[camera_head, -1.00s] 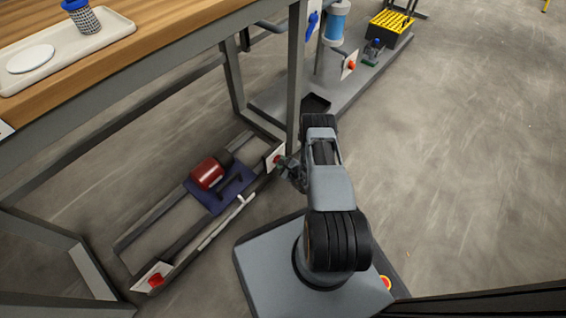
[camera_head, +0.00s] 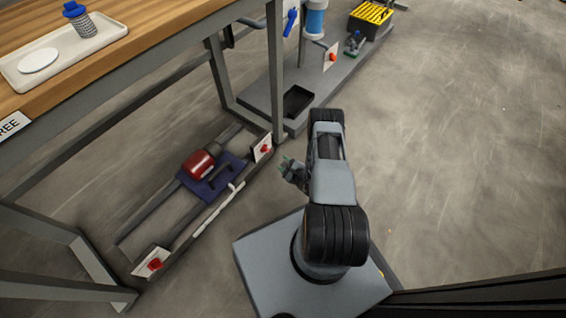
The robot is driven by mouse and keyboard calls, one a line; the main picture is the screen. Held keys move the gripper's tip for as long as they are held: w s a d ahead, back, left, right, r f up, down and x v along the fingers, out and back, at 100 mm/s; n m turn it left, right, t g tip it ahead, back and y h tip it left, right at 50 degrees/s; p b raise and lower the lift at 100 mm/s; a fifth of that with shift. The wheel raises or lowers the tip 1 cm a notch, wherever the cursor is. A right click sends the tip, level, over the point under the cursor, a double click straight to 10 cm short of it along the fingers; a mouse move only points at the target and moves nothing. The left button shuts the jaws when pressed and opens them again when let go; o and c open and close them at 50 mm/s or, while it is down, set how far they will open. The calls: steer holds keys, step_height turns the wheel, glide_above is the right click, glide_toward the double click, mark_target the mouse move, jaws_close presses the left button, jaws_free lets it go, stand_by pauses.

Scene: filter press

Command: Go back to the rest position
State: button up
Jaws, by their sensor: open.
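My gripper (camera_head: 286,163) is at the end of my folded arm, left of the upper arm link and above the floor. It is open, with small green tips, and I see nothing between its fingers. It is apart from the white plate with a red knob (camera_head: 262,148) on the low frame beside it.
A wooden workbench (camera_head: 160,28) stands at the upper left with a tray (camera_head: 62,70) on it. Under it a low frame carries a red cylinder (camera_head: 198,163) on a blue carriage (camera_head: 213,188). A grey platform (camera_head: 345,78) with a black bin (camera_head: 298,101) stands behind. Floor at right is clear.

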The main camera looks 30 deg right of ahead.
steer(key=shift+s+d+r, duration=0.15)
steer(key=shift+s+d, duration=0.1)
steer(key=shift+s, duration=0.2)
steer(key=shift+r, duration=0.1)
